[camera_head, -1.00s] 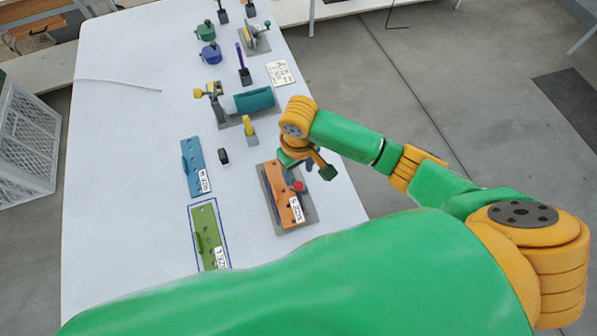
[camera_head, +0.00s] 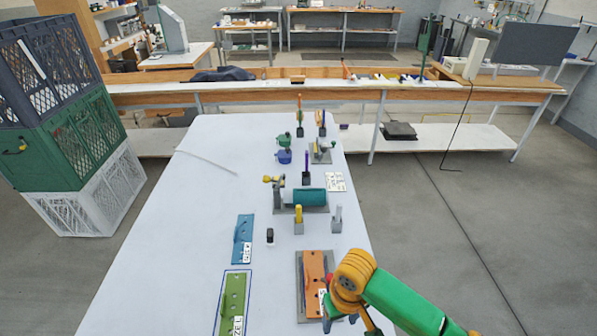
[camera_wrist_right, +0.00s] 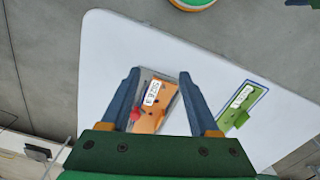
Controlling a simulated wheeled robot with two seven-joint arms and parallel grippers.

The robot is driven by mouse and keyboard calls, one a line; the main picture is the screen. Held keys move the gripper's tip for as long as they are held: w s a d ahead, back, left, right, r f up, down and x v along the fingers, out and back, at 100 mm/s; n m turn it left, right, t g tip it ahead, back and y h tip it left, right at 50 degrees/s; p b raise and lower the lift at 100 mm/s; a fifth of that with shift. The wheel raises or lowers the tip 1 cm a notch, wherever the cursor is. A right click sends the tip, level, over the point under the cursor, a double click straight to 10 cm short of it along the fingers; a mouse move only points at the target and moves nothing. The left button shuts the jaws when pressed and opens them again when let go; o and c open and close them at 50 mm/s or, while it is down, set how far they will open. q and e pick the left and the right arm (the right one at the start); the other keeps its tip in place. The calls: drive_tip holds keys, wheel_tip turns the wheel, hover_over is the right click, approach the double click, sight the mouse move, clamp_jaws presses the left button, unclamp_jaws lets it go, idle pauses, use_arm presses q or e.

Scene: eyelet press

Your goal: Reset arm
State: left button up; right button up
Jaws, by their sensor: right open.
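My right gripper (camera_wrist_right: 158,72) is open in the wrist view, with its two dark blue fingers apart and nothing between them. In that view the orange plate (camera_wrist_right: 146,118) on its grey base shows beyond and between the fingers. In the head view my right arm enters at the lower right, and the orange plate (camera_head: 314,266) lies just left of its wrist. My left gripper is not in view.
A green plate (camera_head: 233,296) lies in a blue outline, with a blue plate (camera_head: 243,238) behind it. A device with a teal cylinder (camera_head: 310,197) and several small tools stand farther back on the white table (camera_head: 180,240). Stacked crates (camera_head: 85,135) stand at left.

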drive_tip(key=shift+s+a+t+y, duration=0.7)
drive_tip(key=shift+s+a+y, duration=0.9)
drive_tip(key=shift+s, duration=0.8)
drive_tip(key=s+d+m+t+h, duration=0.25)
drive_tip(key=s+d, duration=0.35)
drive_tip(key=d, duration=0.4)
wheel_tip(320, 180, down, 21)
drive_tip(key=s+d+n+g+b, duration=0.1)
drive_tip(key=s+g+b, duration=0.1)
drive_tip(key=s+b, duration=0.15)
drive_tip(key=s+d+f+b, duration=0.2)
drive_tip(key=s+f, duration=0.9)
drive_tip(key=f, duration=0.1)
drive_tip(key=shift+s+g+h, duration=0.2)
drive_tip(key=shift+g+h, duration=0.15)
drive_tip(key=shift+g, duration=0.1)
